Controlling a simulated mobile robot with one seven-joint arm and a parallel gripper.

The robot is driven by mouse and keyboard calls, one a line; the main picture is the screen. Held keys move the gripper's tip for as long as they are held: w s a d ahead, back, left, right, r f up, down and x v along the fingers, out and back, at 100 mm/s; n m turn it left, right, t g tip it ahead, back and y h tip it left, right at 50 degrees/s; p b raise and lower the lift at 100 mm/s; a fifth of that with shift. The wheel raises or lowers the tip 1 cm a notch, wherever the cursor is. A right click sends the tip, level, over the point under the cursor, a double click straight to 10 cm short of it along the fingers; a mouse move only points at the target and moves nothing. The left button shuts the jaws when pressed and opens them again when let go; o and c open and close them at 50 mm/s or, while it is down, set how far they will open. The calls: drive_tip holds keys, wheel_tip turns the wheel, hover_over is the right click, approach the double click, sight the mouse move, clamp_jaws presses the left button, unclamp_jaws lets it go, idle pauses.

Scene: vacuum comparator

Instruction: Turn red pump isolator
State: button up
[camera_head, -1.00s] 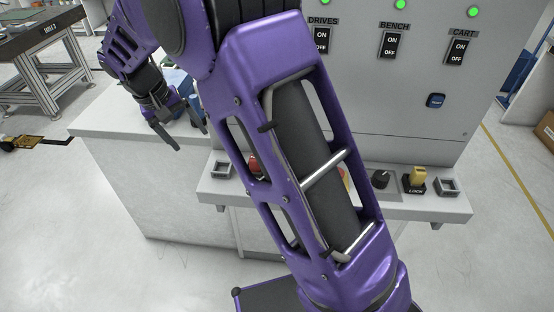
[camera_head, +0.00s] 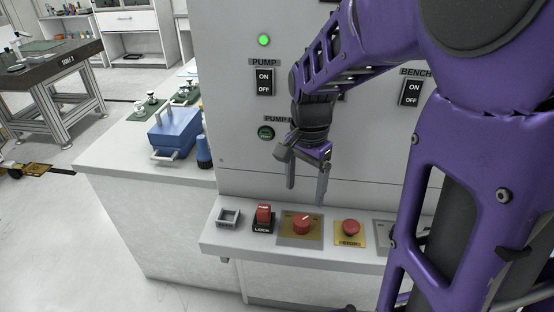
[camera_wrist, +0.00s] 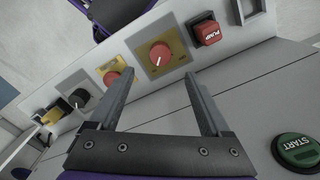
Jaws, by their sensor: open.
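The red pump isolator (camera_head: 303,224) is a round red knob with a white pointer line on a tan plate on the ledge below the panel. In the wrist view the red knob (camera_wrist: 160,54) lies ahead, between the lines of my two fingers. My gripper (camera_head: 306,197) is open and empty, fingers pointing down, above and slightly behind the knob, apart from it. In the wrist view my gripper (camera_wrist: 163,90) shows both fingers spread wide. A red block (camera_head: 264,215) on a LOCK plate sits left of the knob; its side reads PUMP in the wrist view (camera_wrist: 206,31).
A red mushroom button (camera_head: 350,228) on a yellow plate sits right of the knob. An empty square holder (camera_head: 229,217) is at the ledge's left end. A green START button (camera_wrist: 298,151) is on the panel. A blue device (camera_head: 174,135) stands on the left bench.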

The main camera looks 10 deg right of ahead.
sight(301, 220)
wheel_tip(301, 220, down, 11)
drive_tip(key=shift+r+b, duration=0.1)
drive_tip(key=shift+b, duration=0.9)
clamp_jaws()
